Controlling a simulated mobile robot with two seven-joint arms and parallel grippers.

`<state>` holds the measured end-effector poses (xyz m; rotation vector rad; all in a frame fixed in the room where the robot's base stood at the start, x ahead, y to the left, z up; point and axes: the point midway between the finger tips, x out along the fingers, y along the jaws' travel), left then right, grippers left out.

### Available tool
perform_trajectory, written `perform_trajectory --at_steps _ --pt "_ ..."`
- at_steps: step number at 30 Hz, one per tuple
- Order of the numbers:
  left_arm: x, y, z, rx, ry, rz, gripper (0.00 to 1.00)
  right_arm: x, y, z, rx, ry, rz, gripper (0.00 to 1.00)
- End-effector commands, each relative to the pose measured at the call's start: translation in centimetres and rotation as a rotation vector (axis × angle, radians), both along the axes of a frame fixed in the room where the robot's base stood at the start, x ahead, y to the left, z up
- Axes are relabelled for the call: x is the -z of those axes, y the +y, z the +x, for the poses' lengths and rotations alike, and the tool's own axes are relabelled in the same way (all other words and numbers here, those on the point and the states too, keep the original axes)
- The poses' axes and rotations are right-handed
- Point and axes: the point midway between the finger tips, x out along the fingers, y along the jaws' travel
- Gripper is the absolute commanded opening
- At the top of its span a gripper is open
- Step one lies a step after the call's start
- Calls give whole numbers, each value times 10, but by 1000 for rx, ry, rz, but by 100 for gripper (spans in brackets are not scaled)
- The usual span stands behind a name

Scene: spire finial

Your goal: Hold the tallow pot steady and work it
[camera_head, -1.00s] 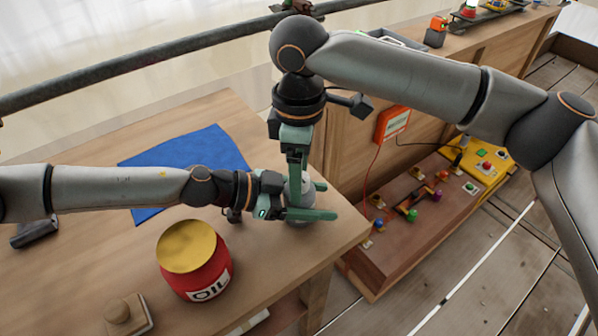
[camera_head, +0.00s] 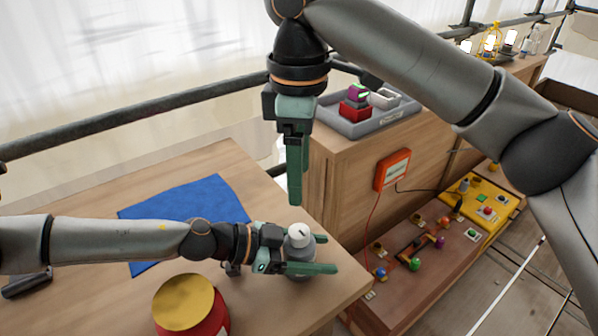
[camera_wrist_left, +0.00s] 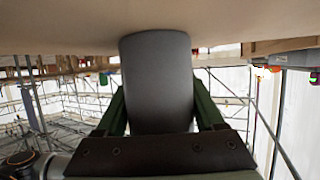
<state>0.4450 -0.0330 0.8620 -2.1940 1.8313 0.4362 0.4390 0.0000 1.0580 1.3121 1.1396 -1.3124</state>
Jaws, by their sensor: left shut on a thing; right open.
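The tallow pot (camera_head: 300,262) is a small grey pot with a white top that bears a dark mark (camera_head: 299,232). It stands upright near the right corner of the wooden table. My left gripper (camera_head: 318,254) is shut around its body from the left. In the left wrist view the pot (camera_wrist_left: 158,80) is a dark grey body between the two green fingers. My right gripper (camera_head: 295,198) points down, open and empty, above the pot and apart from it. Its two fingers overlap in the head view, so their gap is hidden.
A red oil tin with a yellow lid (camera_head: 185,302) stands left of the pot, near the front. A blue cloth (camera_head: 190,215) lies behind my left arm. A grey tray (camera_head: 375,122) sits on the cabinet behind. The table's right edge (camera_head: 350,295) is close to the pot.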

Motion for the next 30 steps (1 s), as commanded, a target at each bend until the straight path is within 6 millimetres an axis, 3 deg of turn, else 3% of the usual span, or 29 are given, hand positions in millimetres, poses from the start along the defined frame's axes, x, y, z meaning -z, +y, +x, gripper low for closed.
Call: perform_trajectory --at_steps 3,4,11,22,30 --pt "0 0 0 0 0 0 7 0 0 0 0 0 0 74" --pt "0 0 0 0 0 0 72 0 0 0 0 0 0 74" --pt "0 0 0 0 0 0 98 1 0 0 0 0 0 74" --pt "-3 7 0 -2 -1 1 100 1 0 0 0 0 0 74" --pt "-21 50 -7 -5 -3 1 100 1 0 0 0 0 0 74"
